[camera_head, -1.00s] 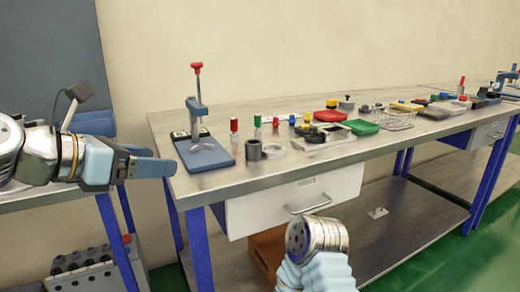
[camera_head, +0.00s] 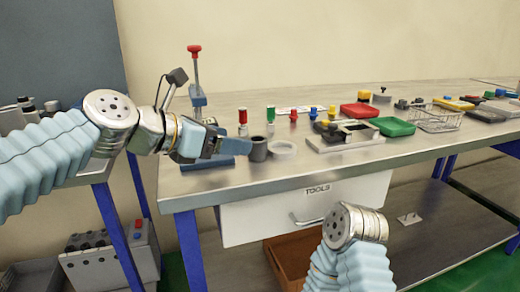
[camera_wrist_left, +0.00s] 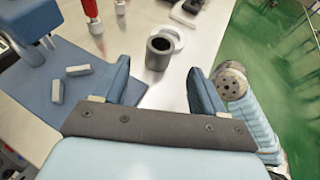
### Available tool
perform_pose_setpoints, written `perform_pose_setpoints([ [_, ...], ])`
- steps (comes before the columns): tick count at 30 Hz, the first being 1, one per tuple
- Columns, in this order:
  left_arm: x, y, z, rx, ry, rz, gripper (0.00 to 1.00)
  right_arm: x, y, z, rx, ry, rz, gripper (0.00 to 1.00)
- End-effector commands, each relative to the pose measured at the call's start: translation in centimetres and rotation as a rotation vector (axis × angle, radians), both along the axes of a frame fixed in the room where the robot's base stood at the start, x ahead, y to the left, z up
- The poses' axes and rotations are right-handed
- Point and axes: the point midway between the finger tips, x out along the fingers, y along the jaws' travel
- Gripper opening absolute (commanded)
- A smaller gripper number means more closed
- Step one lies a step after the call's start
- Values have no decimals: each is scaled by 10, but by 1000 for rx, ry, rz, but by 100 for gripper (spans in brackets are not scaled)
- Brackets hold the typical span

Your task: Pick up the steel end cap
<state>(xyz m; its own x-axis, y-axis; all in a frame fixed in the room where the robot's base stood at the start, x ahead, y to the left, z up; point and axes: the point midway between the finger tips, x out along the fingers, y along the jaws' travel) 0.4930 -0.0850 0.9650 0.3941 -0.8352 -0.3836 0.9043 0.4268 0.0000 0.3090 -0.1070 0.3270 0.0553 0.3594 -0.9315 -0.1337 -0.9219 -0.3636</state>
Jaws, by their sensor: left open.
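My left gripper (camera_head: 240,145) is open and empty over the front left of the workbench, pointing right. In the left wrist view its two fingers (camera_wrist_left: 158,72) are apart, with a dark grey hollow cylinder (camera_wrist_left: 159,52) standing upright beyond the gap. This cylinder (camera_head: 258,149) is just right of the fingertips in the head view and may be the steel end cap; I cannot tell for sure. A pale ring (camera_head: 284,149) lies beside it. Of my right arm only a joint and sleeve show; its gripper is out of view.
A press with a red knob (camera_head: 194,49) stands behind the left gripper on a blue base (camera_wrist_left: 72,85) with two small grey blocks. Red (camera_head: 243,116) and green-topped (camera_head: 271,114) pieces stand behind the cylinder. A grey fixture (camera_head: 345,137), red and green trays and a wire basket (camera_head: 434,119) lie right.

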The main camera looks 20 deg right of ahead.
Motion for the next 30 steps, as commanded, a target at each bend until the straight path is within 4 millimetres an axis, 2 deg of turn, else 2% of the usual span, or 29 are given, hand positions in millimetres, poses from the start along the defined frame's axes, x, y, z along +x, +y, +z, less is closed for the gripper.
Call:
perform_pose_setpoints([
  [1, 3, -7, -4, 2, 1, -1, 71, 0, 0, 0, 0, 0, 0, 43],
  [8, 11, -24, -11, 0, 0, 0, 71, 0, 0, -1, 0, 0, 0, 43],
  [15, 26, -55, -25, 1, 0, 0, 71, 0, 0, -1, 0, 0, -1, 43],
  [24, 28, -60, -27, -1, 0, 0, 71, 0, 0, -1, 0, 0, 0, 43],
  [30, 28, -59, -27, -1, 0, 0, 40, 0, 0, -1, 0, 0, -1, 43],
])
